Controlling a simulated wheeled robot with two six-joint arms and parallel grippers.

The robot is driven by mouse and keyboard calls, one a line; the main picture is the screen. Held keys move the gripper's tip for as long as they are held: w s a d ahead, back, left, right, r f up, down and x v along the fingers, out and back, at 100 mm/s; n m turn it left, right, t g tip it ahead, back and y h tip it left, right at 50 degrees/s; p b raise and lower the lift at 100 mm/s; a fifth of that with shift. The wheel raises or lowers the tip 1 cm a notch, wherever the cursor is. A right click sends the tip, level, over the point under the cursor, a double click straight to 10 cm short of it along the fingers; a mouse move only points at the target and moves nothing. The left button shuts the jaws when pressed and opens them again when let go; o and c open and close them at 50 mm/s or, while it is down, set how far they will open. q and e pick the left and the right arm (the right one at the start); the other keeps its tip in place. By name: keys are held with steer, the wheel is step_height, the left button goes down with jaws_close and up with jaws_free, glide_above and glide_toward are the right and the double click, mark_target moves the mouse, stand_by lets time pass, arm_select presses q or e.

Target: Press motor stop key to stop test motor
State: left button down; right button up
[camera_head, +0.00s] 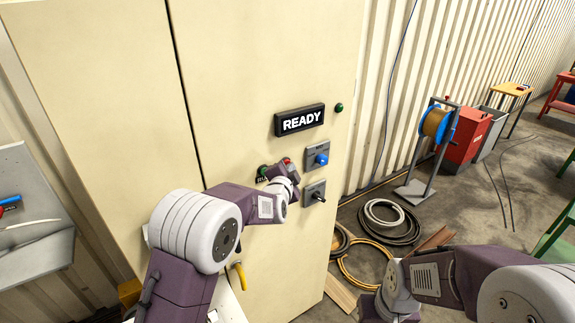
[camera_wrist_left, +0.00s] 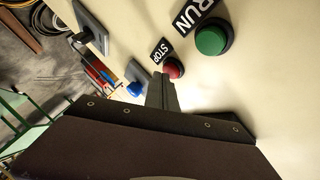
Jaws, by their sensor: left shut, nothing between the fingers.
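The red stop key (camera_wrist_left: 174,68) sits beside a black STOP label (camera_wrist_left: 161,50) on the cream cabinet (camera_head: 262,60); in the head view the red key (camera_head: 287,161) is partly behind my left gripper (camera_head: 284,167). In the left wrist view the shut, empty fingers (camera_wrist_left: 163,84) point at the red key, their tips at its lower left edge. I cannot tell whether they touch it. The green run key (camera_wrist_left: 211,40) is next to it. A display (camera_head: 300,120) reads READY. My right gripper (camera_head: 374,308) is low at the bottom edge, its jaws not visible.
A blue knob (camera_head: 321,159) and a dark toggle switch (camera_head: 318,195) are just right of the keys. A green lamp (camera_head: 339,107) is above. Coiled hoses (camera_head: 388,222) and a cable reel stand (camera_head: 432,145) are on the floor to the right.

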arm_select(q)
steer(key=shift+s+d, duration=0.35)
steer(key=shift+s, duration=0.2)
steer(key=s+d, duration=0.1)
steer(key=s, duration=0.1)
steer(key=s+d+p, duration=0.1)
steer(key=s+d, duration=0.1)
stand_by(0.3)
stand_by(0.4)
